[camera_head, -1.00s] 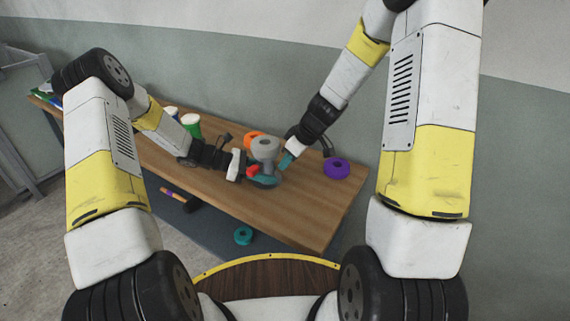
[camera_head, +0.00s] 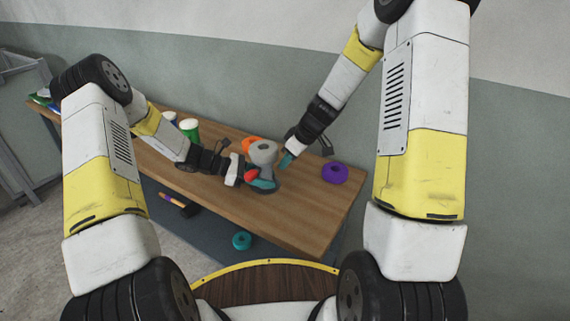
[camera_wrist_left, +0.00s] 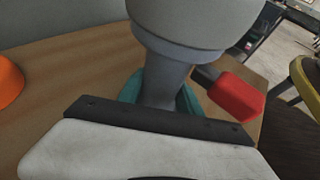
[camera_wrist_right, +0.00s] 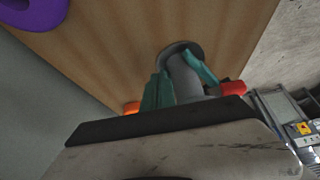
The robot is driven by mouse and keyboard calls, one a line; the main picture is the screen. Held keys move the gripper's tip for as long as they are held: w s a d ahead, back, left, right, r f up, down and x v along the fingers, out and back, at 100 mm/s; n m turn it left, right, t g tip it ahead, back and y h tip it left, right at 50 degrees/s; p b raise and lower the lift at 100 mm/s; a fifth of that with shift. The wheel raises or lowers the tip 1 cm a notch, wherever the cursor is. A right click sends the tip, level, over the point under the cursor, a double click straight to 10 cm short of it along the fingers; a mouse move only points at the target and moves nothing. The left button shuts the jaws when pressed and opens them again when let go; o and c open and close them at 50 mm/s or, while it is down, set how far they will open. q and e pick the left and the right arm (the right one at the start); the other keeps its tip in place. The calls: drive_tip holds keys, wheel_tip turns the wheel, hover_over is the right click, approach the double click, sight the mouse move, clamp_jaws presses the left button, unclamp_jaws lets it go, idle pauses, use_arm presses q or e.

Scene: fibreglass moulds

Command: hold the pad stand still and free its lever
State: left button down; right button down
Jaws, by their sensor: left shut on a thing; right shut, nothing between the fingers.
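The grey pad stand (camera_head: 264,155) stands upright on the wooden table, with a flared round top and a slim stem. My left gripper (camera_head: 262,184) is shut on its stem; the teal fingers lie on both sides of the stem (camera_wrist_left: 160,82) in the left wrist view. The red lever (camera_wrist_left: 235,95) sticks out from the stem, clear of the left fingers. It also shows in the head view (camera_head: 251,175) and right wrist view (camera_wrist_right: 233,88). My right gripper (camera_head: 285,161) is shut and empty, just right of the stand, apart from the lever.
An orange object (camera_head: 249,143) sits close behind the stand. A purple ring (camera_head: 335,173) lies to the right. Green (camera_head: 189,128) and blue-white containers stand at the back left. A teal ring (camera_head: 241,240) lies below the table's front edge. The table's right front is clear.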

drive_tip(key=shift+w, duration=0.25)
drive_tip(key=shift+s+d, duration=0.1)
drive_tip(key=shift+d, duration=0.05)
drive_tip(key=shift+s+d, duration=0.85)
drive_tip(key=shift+s, duration=0.35)
drive_tip(key=shift+s+d, duration=0.85)
drive_tip(key=shift+s, duration=0.3)
